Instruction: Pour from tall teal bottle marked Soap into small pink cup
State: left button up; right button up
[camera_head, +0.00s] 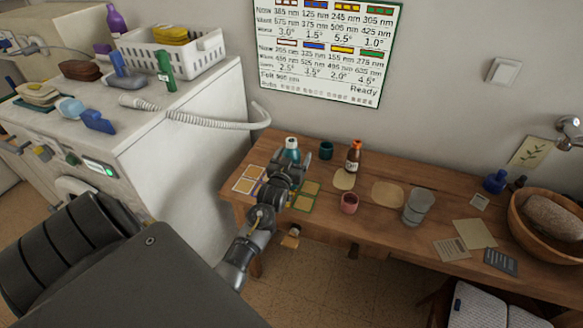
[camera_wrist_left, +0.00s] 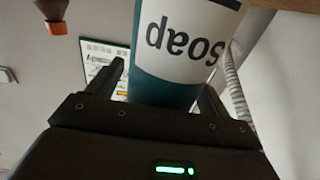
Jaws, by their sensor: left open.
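The tall teal bottle (camera_head: 292,144) stands on the wooden bench, its white-and-teal top showing just beyond my left gripper (camera_head: 291,164). In the left wrist view the bottle (camera_wrist_left: 168,85) fills the space between the two fingers, with its white "Soap" label upside down in the picture. My left gripper (camera_wrist_left: 162,95) is open around it, with a finger on each side. In the head view the gripper hides the bottle's lower part. The small pink cup (camera_head: 349,203) stands on the bench to the right, near the front edge. My right gripper is not in view.
A dark teal cup (camera_head: 326,150) and a brown bottle (camera_head: 353,160) stand behind the pink cup. A clear glass (camera_head: 417,207) stands to its right. A large wooden bowl (camera_head: 550,225) is at the far right. A white machine (camera_head: 190,150) borders the bench on the left.

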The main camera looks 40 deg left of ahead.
aim_at(290, 144)
pick_arm(q)
jog(key=c, duration=1.3)
jog(key=shift+r, duration=0.1)
jog(key=shift+r, duration=0.6)
jog(key=s+r, duration=0.1)
jog(key=r, duration=0.1)
jog(key=s+d+r, duration=0.1)
jog(key=r, duration=0.1)
jog(key=s+d+r, duration=0.1)
jog(key=s+r, duration=0.1)
jog(key=r, duration=0.1)
jog(key=shift+r, duration=0.1)
jog(key=s+d+r+b, duration=0.1)
jog(key=s+d+r, duration=0.2)
jog(key=s, duration=0.5)
jog(key=shift+s+d+r, duration=0.35)
jog(key=shift+d+r, duration=0.05)
jog(key=shift+r, duration=0.35)
jog(key=o, duration=0.7)
jog(key=c, duration=0.8)
